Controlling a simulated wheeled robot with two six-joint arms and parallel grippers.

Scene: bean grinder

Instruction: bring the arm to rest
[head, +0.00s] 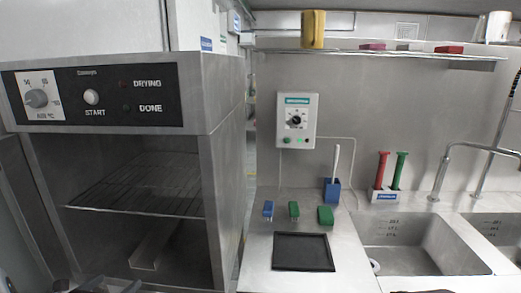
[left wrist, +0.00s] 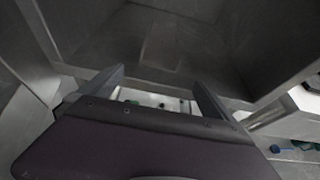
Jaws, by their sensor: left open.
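My left gripper (head: 100,287) shows only as a dark sliver at the bottom left edge of the head view, low in front of the drying cabinet. In the left wrist view its two fingers (left wrist: 160,88) stand apart with nothing between them. They point towards a grey metal hollow that looks like the cabinet's inside. A dark sliver at the bottom edge, right of the middle of the head view, may be part of my right arm; its jaws are hidden.
The drying cabinet (head: 215,150) stands open at left, with a wire rack (head: 140,185) inside. A dark mat (head: 303,265), small blue and green items and a blue holder (head: 332,194) are on the counter. Sinks (head: 412,237) are at right. A yellow mug (head: 313,30) stands on the shelf.

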